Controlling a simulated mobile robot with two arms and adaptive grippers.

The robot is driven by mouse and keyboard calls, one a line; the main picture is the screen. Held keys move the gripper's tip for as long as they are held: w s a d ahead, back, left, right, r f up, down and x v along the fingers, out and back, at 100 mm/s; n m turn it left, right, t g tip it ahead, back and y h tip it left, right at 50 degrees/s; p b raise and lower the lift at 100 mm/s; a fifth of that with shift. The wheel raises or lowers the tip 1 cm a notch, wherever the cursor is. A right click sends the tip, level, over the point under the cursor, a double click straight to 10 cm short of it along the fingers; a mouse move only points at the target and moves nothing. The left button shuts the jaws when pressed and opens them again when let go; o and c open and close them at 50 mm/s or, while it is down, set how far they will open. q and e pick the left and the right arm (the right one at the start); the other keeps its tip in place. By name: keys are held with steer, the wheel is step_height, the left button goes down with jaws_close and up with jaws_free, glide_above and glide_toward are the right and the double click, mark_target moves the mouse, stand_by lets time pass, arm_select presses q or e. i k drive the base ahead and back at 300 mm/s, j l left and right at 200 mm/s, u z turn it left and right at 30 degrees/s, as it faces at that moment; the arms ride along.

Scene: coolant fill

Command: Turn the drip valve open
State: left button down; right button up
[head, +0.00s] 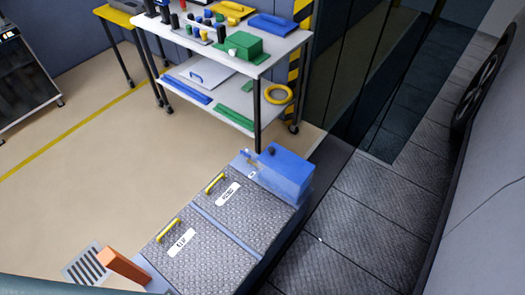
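I cannot pick out a drip valve for certain. A blue box-shaped unit (285,172) stands at the far end of a low cabinet. It has a small dark knob (271,151) on top and a paler, see-through-looking part (245,162) on its left side. The knob is too small for me to tell whether it is a valve or how it is turned. Neither of my grippers shows in the head view.
The low cabinet's top has two textured lids (205,255) with yellow handles (168,231) and white labels. An orange block (122,266) and floor grate (83,266) lie near it. A loaded two-shelf cart (215,80) stands behind. Beige floor left is clear.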

mark_target(248, 158)
steer(key=i+l+z, duration=0.1)
steer(key=z, duration=1.1)
steer(key=i+l, duration=0.1)
steer(key=i, duration=1.7)
steer(key=i+u, duration=0.35)
steer(key=i+l+u, duration=0.15)
steer(key=i+u, duration=0.25)
steer(key=i+l+u, duration=0.35)
steer(key=i, duration=0.2)
steer(key=j+u, duration=0.1)
steer(key=u, duration=3.5)
